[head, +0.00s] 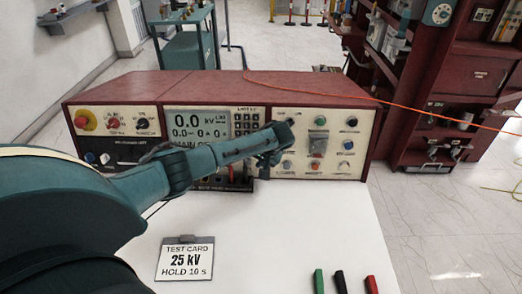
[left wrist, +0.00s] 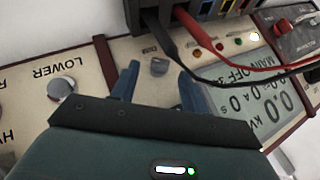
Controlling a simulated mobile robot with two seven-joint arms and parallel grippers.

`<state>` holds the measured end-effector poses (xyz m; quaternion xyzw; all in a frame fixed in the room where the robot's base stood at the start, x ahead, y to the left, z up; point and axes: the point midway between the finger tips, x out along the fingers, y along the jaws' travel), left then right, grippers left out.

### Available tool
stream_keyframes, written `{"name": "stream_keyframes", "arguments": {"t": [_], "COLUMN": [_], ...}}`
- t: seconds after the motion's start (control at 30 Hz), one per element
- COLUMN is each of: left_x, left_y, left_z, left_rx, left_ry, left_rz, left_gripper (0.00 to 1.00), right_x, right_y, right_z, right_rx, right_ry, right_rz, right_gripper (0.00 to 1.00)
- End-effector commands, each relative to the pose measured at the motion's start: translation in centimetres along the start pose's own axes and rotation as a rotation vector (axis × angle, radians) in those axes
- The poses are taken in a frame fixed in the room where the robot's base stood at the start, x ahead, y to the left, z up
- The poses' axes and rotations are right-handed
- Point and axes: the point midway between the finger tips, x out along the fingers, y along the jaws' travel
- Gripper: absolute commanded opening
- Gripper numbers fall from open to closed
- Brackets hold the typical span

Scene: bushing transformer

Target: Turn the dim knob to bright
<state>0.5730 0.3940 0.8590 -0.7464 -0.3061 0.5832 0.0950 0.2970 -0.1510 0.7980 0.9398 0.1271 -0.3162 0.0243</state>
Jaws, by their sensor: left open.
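A small grey knob (left wrist: 159,67) sits on the cream panel in the left wrist view; the label beside it is too small to read surely. My left gripper (head: 270,160) is at the front of the red test console (head: 330,90), just right of its display (head: 198,122). In the left wrist view my left gripper (left wrist: 160,88) is open, its two blue fingers on either side of the grey knob, with gaps visible. In the head view this knob is hidden by the gripper. The display reads 0.0 kV. My right gripper is not in view.
A knob marked LOWER (left wrist: 61,88) lies to the left in the left wrist view. Black and red leads (left wrist: 205,40) cross near the display. A test card (head: 185,258) reading 25 kV, HOLD 10 s and several coloured pieces lie on the white table (head: 270,235).

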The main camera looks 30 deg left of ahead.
Motion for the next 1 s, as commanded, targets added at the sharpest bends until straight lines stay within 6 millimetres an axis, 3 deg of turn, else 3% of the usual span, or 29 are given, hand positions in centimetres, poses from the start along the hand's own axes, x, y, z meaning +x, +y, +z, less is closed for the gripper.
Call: {"name": "stream_keyframes", "arguments": {"t": [0.3,0.5,1.0], "left_x": [-7.3,-10.2,-11.1], "left_y": [0.1,0.1,0.0], "left_z": [-0.1,0.0,0.0], "left_rx": [0.001,0.001,0.001], "left_ry": [0.003,0.002,0.001], "left_rz": [0.003,0.001,0.0], "left_gripper": [0.45,0.45,0.45], "right_x": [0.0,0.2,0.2], "right_y": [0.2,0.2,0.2], "right_z": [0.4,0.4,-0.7], "right_rx": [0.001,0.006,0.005], "right_ry": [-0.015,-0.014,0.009], "right_rz": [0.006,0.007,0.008], "right_gripper": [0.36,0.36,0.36]}}
